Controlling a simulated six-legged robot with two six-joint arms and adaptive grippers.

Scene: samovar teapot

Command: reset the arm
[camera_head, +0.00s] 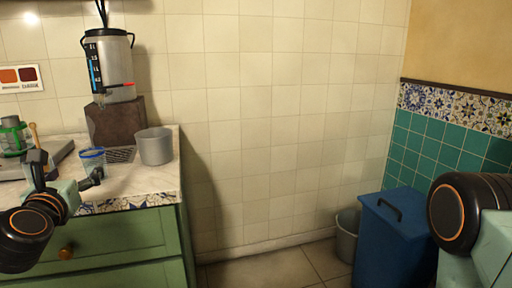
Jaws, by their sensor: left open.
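My left gripper (68,168) is at the lower left, over the front of the counter, with its two fingers spread wide and nothing between them. A clear glass with a blue rim (92,155) stands on the counter just beyond its right finger. I cannot tell whether they touch. The silver samovar (113,62) with a black lid and tap stands on a dark block (117,125) behind. Only a link of my right arm shows at the right edge; its gripper is out of view.
A grey cup (155,147) stands near the right end of the marble counter (148,186), above green drawers (110,240). A green object (13,136) is at the far left. A blue lidded bin (385,240) and a grey bucket (347,235) stand on the floor at right. The middle floor is clear.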

